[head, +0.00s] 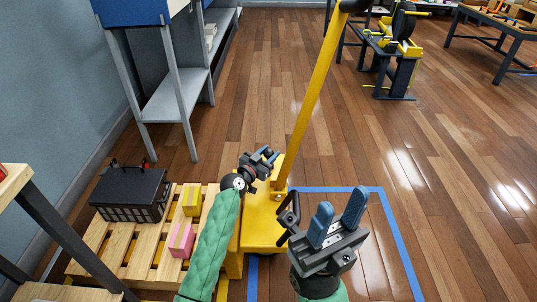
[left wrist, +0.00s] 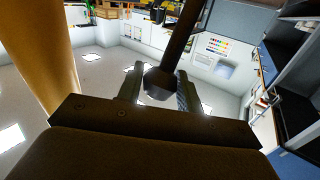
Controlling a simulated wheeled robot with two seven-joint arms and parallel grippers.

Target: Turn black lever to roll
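A yellow machine with a long slanted pole (head: 311,105) stands on a yellow base (head: 259,225). My left gripper (head: 266,154) is just left of the pole's foot, above the base. In the left wrist view a dark rod (left wrist: 181,35), apparently the black lever, ends in a rounded knob (left wrist: 159,84) between my left fingers (left wrist: 158,92). The knob nearly fills the gap; I cannot tell whether both fingers press on it. In the head view the lever is not clear, being partly hidden by the gripper. My right gripper (head: 338,215) is open and empty, right of the base.
A wooden pallet (head: 117,240) at the left carries a black box (head: 131,195), a yellow block (head: 192,201) and a pink block (head: 181,240). Blue tape (head: 396,240) marks the floor. A grey-legged shelf (head: 178,95) stands behind. Open floor lies to the right.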

